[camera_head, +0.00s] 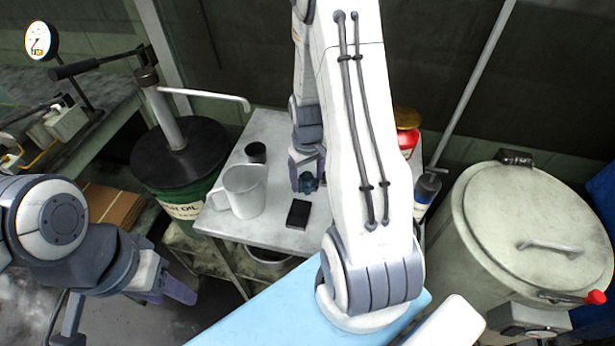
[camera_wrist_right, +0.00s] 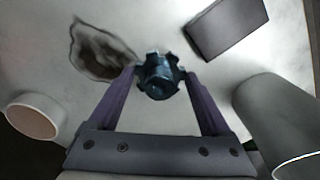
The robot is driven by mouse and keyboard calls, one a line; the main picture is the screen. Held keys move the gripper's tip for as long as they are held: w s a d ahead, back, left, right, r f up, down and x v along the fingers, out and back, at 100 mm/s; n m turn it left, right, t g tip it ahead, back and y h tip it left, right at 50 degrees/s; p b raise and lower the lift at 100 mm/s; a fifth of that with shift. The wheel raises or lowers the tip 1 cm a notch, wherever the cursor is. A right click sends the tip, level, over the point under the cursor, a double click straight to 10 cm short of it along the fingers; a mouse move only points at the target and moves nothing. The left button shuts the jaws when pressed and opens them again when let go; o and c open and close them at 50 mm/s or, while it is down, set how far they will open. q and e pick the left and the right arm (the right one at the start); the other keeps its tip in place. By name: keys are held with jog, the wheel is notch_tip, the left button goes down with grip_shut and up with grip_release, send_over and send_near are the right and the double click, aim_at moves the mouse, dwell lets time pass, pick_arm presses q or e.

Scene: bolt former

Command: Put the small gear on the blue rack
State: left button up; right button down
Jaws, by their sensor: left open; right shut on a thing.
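The small gear is a dark blue-grey toothed part (camera_wrist_right: 160,78). My right gripper (camera_wrist_right: 158,84) is shut on it, with one purple finger on each side. In the head view the gear (camera_head: 308,184) shows at the tip of my right gripper (camera_head: 306,172), over the grey metal table (camera_head: 272,128). I cannot tell how far it is above the tabletop. My left gripper (camera_head: 170,287) is open and empty at the lower left, apart from the table. No blue rack can be made out for certain; a dark blue surface (camera_head: 606,190) shows at the right edge.
A green oil drum (camera_head: 180,165) is left; a large lidded drum (camera_head: 530,230) is right.

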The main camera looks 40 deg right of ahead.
jog(key=shift+f, duration=0.2)
jog(key=shift+f, duration=0.15)
grip_release()
